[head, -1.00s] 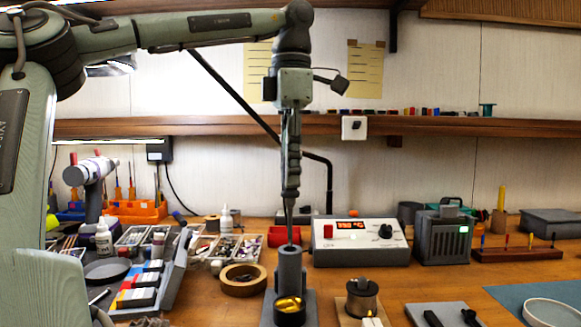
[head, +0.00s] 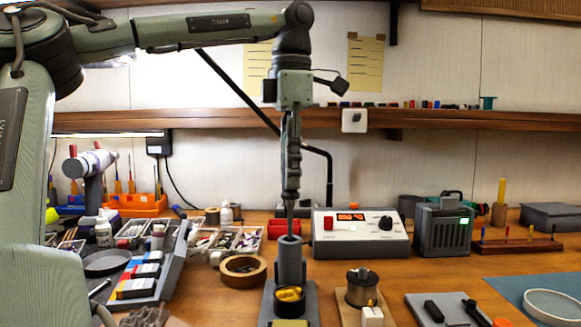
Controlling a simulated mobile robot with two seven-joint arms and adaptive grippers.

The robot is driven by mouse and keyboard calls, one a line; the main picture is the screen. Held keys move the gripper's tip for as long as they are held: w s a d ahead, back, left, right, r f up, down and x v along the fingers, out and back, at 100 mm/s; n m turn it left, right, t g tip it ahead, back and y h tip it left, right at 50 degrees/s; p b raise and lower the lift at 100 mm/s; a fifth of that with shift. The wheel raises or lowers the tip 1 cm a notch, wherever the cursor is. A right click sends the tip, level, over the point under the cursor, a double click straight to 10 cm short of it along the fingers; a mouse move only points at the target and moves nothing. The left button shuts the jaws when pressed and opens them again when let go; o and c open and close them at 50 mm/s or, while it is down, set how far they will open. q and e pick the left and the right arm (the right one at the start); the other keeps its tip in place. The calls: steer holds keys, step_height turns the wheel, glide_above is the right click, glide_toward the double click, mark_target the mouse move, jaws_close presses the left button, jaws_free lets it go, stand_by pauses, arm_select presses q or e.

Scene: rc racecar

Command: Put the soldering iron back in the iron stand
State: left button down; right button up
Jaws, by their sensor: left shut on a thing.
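My left gripper (head: 291,122) points straight down at the middle of the head view and is shut on the soldering iron (head: 290,208). The iron hangs upright, tip down, its handle mostly covered by the fingers. Its thin metal end meets the top of the grey tube of the iron stand (head: 290,262); I cannot tell how far the tip is inside the opening. The stand has a cup of brass wool (head: 289,294) at the front of its base. My right gripper is not in view.
A soldering station (head: 358,234) with a lit display stands just right behind the stand. A tape roll (head: 242,270) lies left, a solder spool (head: 362,288) right. Parts trays (head: 238,240) and a grey fan box (head: 443,232) are farther out. A shelf (head: 220,121) runs behind the arm.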

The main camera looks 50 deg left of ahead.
mark_target(291, 193)
arm_select(q)
steer(key=shift+f+b, duration=1.8)
steer(key=shift+f, duration=1.7)
steer(key=c, duration=0.9)
jaws_free()
